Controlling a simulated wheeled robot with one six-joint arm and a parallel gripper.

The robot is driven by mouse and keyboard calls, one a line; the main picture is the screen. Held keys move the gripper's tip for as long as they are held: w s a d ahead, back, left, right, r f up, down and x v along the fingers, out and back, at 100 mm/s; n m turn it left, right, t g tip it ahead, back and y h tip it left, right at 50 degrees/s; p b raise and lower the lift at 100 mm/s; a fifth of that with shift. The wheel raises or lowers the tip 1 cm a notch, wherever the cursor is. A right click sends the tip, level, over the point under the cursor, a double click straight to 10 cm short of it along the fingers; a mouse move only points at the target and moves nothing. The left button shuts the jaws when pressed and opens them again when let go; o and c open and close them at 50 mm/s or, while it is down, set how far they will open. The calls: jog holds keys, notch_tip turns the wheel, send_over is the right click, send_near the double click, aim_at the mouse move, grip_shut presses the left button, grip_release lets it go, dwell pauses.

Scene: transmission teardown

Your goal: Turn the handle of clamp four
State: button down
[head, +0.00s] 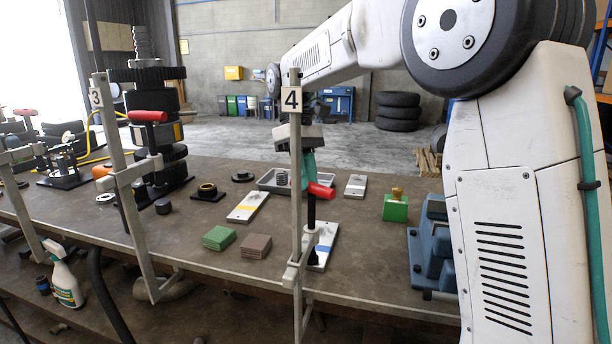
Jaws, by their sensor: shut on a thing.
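Clamp four (297,220) is a grey upright bar with a white tag "4" near its top, standing at the front edge of the workbench. Its red handle (322,191) sticks out to the right of the bar, above a black screw. My gripper (308,182) comes down from above behind the bar, with teal fingers at the handle. It is shut on the handle. The clamp's bar hides part of my gripper and the handle's left part. The clamp's lower end is by a white plate (326,240) on the bench.
Clamp three (118,160), with a red handle, stands to the left. Green pads (218,237), brown pads (255,245), a grey tray (268,181) and a green block with a brass knob (396,208) lie on the workbench (365,265). A blue vise-like tool (432,240) stands right.

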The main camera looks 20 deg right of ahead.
jog(key=c, duration=1.3)
grip_release()
jog(key=v, duration=0.7)
jog(key=shift+w+r, duration=0.2)
jog(key=shift+r, duration=0.15)
